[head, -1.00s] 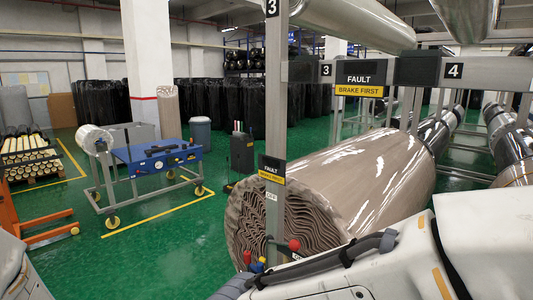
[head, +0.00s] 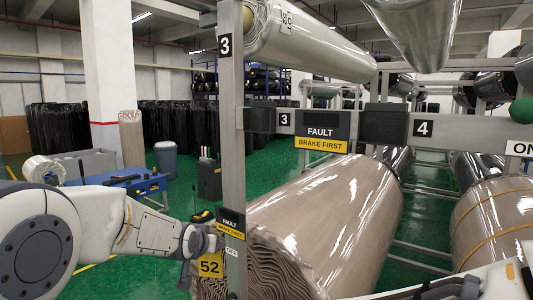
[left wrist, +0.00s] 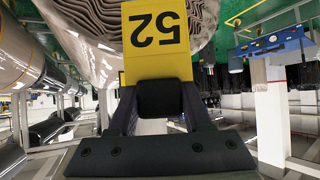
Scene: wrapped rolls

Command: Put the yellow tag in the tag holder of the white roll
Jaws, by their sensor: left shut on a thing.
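My left gripper (head: 198,240) is shut on the yellow tag (head: 210,266), marked 52. The tag hangs just left of the grey post, in front of the big beige roll's folded end. In the left wrist view the tag (left wrist: 155,40) stands out from the jaws with its number upside down. A white roll (head: 325,45) lies high at the top of the head view, above and right of the tag. A small pale patch with dark marks (head: 287,19) is on its near end; I cannot tell if it is the tag holder. My right gripper is out of view.
The grey post (head: 232,150) stands close beside my left gripper. A crossbar with a FAULT sign (head: 321,132) runs below the white roll. The large beige roll (head: 335,220) lies below that. A blue bench (head: 135,184) stands at the left.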

